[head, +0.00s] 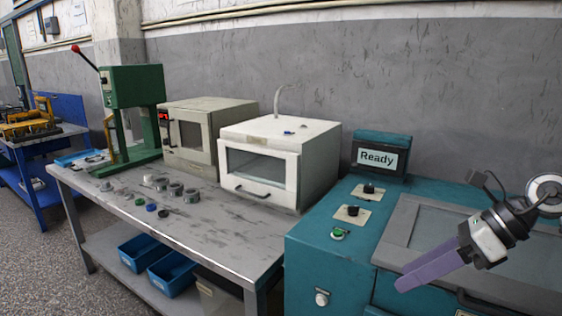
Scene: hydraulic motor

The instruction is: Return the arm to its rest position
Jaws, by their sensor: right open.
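My right gripper (432,266) comes in from the right edge, with long purple fingers pointing down and to the left. It is open and nothing shows between its fingers. It hovers over the teal machine's (332,258) grey-framed lid (398,235) and hides part of it. The gap between the fingers is hard to see from this angle. My left gripper is out of view.
A small screen (377,158) reads "Ready" at the machine's back. A grey workbench (215,230) at left holds a white oven (280,165), a beige oven (205,135), a green press (133,110) and several small rings (175,189). Blue bins (172,273) sit below.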

